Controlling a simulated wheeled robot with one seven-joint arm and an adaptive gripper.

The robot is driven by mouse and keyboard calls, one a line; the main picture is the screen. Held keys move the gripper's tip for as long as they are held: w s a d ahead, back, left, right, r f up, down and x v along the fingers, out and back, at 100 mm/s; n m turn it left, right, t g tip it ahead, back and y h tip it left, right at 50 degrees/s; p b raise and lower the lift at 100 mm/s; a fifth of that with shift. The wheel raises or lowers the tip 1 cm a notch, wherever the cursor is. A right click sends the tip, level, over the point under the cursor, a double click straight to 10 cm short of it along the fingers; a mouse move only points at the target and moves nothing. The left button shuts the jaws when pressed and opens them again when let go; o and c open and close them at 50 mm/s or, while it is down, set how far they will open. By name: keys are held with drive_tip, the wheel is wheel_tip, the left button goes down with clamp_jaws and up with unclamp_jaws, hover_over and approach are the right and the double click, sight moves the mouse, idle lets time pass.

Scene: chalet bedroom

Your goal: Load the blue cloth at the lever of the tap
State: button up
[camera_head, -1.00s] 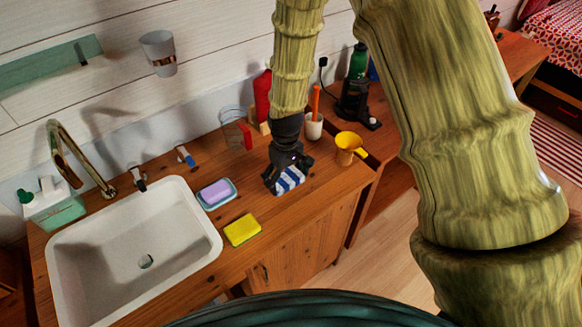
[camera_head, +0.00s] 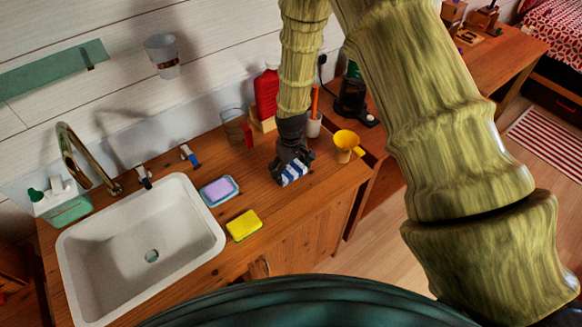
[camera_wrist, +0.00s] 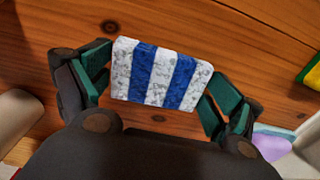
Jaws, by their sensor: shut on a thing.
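The blue-and-white striped cloth (camera_head: 292,174) is a small folded block at the right part of the wooden counter. My gripper (camera_head: 291,168) is shut on it from above. In the wrist view the cloth (camera_wrist: 160,74) sits between the two green-padded fingers of my gripper (camera_wrist: 158,90), one finger at each end. I cannot tell whether the cloth touches the counter. The tap (camera_head: 88,158) is a brass gooseneck behind the white sink at the left.
The white sink (camera_head: 204,187) fills the counter's left side. A purple soap on a blue dish (camera_head: 219,190) and a yellow sponge (camera_head: 244,225) lie between sink and gripper.

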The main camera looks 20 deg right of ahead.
sight(291, 170)
drive_tip(key=shift+f, duration=0.2)
drive_tip(key=o, duration=0.8)
drive_tip(key=shift+c, duration=0.2)
drive_tip(key=shift+r, duration=0.25)
wheel_tip(291, 170, up, 12)
drive_tip(key=b, duration=0.4)
drive_tip(key=shift+b, duration=0.35)
